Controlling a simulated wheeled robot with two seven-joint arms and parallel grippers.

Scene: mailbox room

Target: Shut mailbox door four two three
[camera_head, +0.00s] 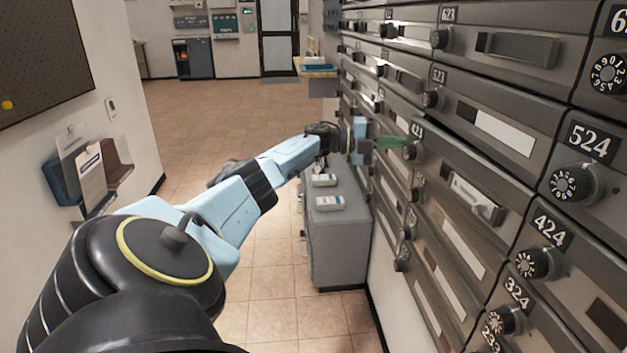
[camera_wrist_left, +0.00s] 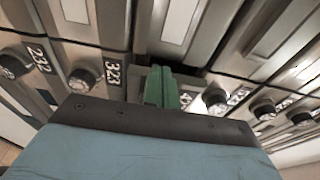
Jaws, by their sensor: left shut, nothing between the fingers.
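Mailbox door 423 (camera_head: 470,175) is a grey metal panel in the wall of boxes at the right, with its dark number plate and round dial (camera_head: 411,151) at its far end. In the left wrist view the shut green fingers (camera_wrist_left: 161,87) point at the box fronts, beside the plate 323 (camera_wrist_left: 112,72) and a dial (camera_wrist_left: 215,101). My right gripper is out of view.
Boxes 523, 524 (camera_head: 590,143), 424 (camera_head: 549,226) and 324 surround the door, with protruding dials. A low grey cabinet (camera_head: 342,240) with small white items stands below my left arm. The tiled floor at left centre is open.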

